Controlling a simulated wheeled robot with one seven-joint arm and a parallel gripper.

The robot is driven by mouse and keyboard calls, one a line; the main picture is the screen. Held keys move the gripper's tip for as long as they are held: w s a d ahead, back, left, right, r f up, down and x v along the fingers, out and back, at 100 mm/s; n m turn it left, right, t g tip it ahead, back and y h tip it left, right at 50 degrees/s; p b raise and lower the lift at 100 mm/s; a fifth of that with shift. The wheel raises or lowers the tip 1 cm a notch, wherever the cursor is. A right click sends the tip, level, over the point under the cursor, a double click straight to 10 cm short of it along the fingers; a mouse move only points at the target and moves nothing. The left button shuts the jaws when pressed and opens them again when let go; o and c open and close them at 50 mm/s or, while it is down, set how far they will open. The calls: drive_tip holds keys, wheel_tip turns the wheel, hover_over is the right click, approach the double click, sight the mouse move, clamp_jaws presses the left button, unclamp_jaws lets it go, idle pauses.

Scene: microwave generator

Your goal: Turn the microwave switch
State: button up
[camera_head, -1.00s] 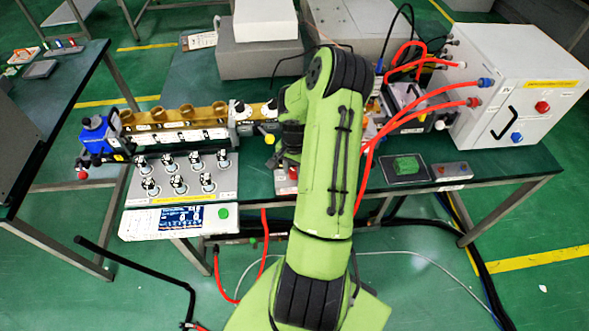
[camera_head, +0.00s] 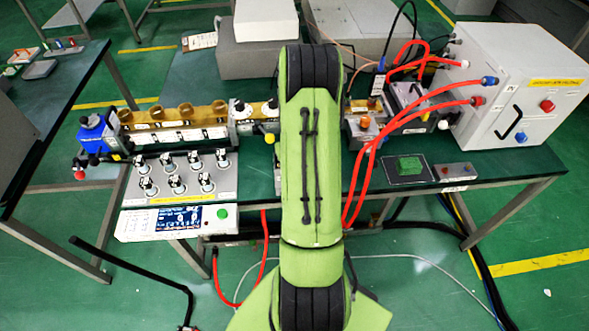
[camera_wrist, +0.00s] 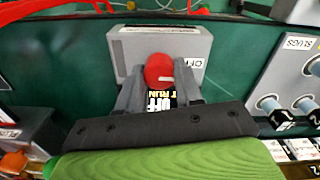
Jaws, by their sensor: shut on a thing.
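The microwave switch is a red knob (camera_wrist: 158,68) on a grey box (camera_wrist: 190,45), beside a black label reading OFF and RUN, in the wrist view. My gripper (camera_wrist: 159,85) is shut on the red knob, one finger on each side of it. The label lies between the fingers and is partly covered. In the head view my green arm hides the gripper and nearly all of the switch box.
Left of my arm stands a panel of several knobs (camera_head: 205,182) with a display (camera_head: 180,218). Right are red cables (camera_head: 405,120), a white cabinet (camera_head: 520,90), a dark pad with a green block (camera_head: 410,165) and a small button box (camera_head: 453,171). Grey blocks (camera_head: 262,58) stand behind.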

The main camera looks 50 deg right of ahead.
drive_tip(key=shift+n, duration=0.4)
drive_tip(key=o, duration=0.8)
wheel_tip(320, 180, up, 16)
drive_tip(key=shift+f+p, duration=0.1)
drive_tip(key=shift+p, duration=1.1)
